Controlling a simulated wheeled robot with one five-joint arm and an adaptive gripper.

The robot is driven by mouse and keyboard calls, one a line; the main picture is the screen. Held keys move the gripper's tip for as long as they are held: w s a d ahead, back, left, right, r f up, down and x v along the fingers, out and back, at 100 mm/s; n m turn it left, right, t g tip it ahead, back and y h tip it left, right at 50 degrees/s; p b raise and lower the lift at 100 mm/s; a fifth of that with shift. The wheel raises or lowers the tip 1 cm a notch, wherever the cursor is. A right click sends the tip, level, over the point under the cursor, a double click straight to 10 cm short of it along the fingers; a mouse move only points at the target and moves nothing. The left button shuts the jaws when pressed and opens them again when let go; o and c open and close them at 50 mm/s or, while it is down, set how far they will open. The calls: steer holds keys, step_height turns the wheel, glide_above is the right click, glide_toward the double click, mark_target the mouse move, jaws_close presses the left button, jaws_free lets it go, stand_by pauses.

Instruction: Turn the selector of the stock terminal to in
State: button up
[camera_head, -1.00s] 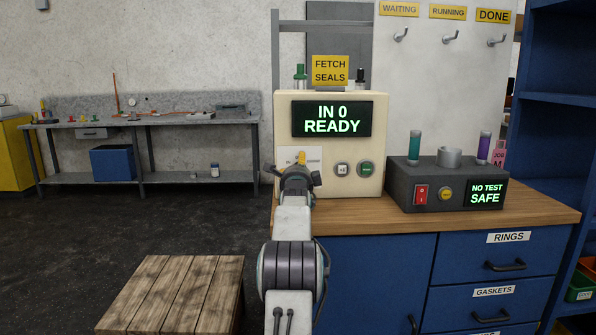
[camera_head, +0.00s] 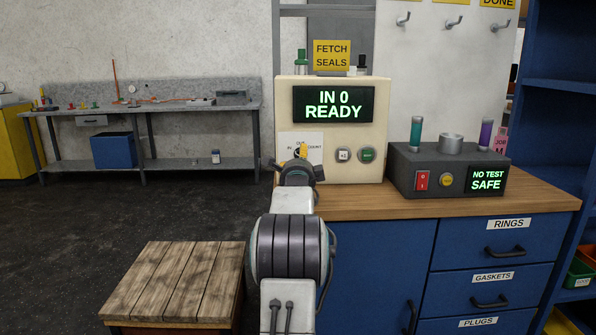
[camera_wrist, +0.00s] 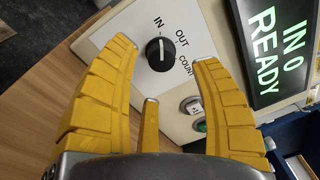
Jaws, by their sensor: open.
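The stock terminal (camera_head: 285,110) is a cream box on the wooden worktop, and its screen (camera_head: 334,103) reads "IN 0 READY". Its selector (camera_wrist: 160,55) is a round black knob with a white mark, with IN, OUT and COUNT printed around it. The mark points up in the wrist view, roughly toward IN. My gripper (camera_wrist: 165,52) is open with yellow fingers. In the wrist view the knob shows between the two long fingertips; whether they touch it cannot be told.
Two push buttons, one pale (camera_head: 343,155) and one green (camera_head: 367,155), sit right of the selector. A dark tester box (camera_head: 405,172) stands to the right on the worktop (camera_head: 400,208). A wooden-topped stool (camera_head: 175,280) stands at front left.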

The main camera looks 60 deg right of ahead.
steer(key=shift+v, duration=3)
